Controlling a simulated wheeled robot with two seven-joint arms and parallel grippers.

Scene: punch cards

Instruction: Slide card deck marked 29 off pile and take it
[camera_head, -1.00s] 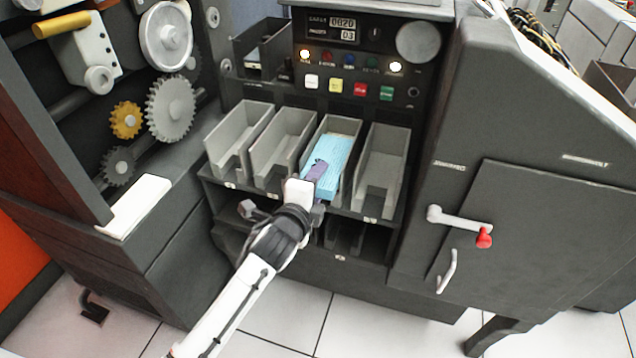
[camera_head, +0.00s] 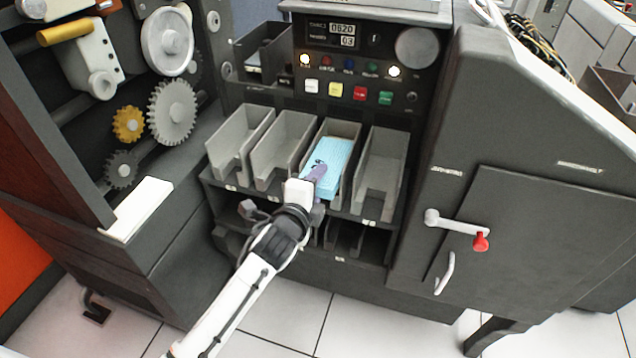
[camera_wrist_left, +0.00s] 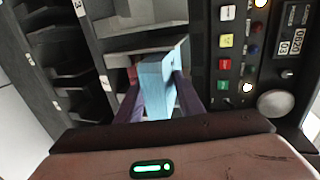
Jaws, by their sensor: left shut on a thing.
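A light blue card deck (camera_head: 333,160) lies in the third pocket (camera_head: 352,130) from the left in a row of grey pockets. My left gripper (camera_head: 316,174) is at the deck's front end, shut on it. In the left wrist view the deck (camera_wrist_left: 158,88) stands between the two dark fingers of my left gripper (camera_wrist_left: 158,92), one on each side. I cannot read a number on the deck. The pile under it is hidden, and I cannot tell whether the deck touches it. My right gripper is in neither view.
Empty-looking grey pockets (camera_head: 285,148) flank the deck's pocket, with thin upright walls between. A control panel (camera_head: 355,68) with coloured buttons rises behind. A cabinet door with a red-knobbed handle (camera_head: 480,241) is at the right. Gears (camera_head: 172,112) are at the left.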

